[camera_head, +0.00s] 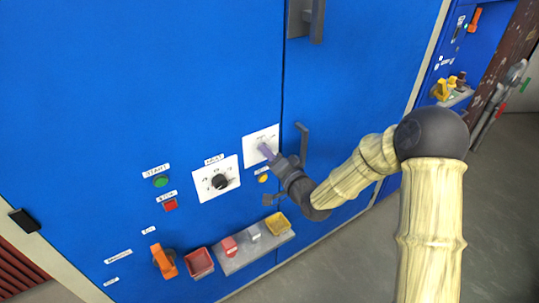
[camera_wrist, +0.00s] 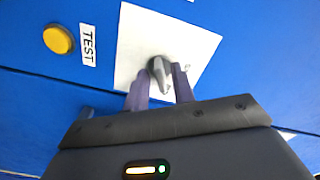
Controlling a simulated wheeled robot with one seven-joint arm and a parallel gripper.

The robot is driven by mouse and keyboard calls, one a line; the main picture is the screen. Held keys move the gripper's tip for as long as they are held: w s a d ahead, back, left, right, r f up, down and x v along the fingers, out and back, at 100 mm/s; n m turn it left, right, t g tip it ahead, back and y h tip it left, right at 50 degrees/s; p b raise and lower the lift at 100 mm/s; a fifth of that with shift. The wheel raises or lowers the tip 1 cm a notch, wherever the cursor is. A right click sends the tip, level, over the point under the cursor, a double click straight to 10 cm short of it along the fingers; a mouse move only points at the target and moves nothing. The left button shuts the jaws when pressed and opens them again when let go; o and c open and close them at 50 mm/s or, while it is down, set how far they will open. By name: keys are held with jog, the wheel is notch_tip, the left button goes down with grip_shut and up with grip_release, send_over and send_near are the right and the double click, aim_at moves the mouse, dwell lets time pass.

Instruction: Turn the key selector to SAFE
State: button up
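The key selector (camera_wrist: 160,70) is a small grey knob on a white plate (camera_wrist: 195,40), its pointer directed down and slightly right in the wrist view. My gripper (camera_wrist: 160,82) is at the plate with its two purple fingers on either side of the knob. The right finger is very close to the knob or touching it; a strip of white shows between the left finger and the knob. In the head view my gripper (camera_head: 266,152) covers the selector, and the white plate (camera_head: 257,137) shows around it. The plate's position labels, including SAFE, cannot be read.
A yellow button (camera_wrist: 58,39) marked TEST is beside the plate. A black dial (camera_head: 220,181) sits on another plate to the left. A grey door handle (camera_head: 302,143) is close right of my gripper.

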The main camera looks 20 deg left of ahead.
grip_shut()
jog(key=shift+f+n+b, duration=0.1)
jog(key=shift+n+b, duration=0.4)
jog(key=shift+b, duration=0.05)
jog(key=n+b, duration=1.1)
jog(key=shift+b, duration=0.4)
jog(key=shift+o, duration=1.1)
grip_release()
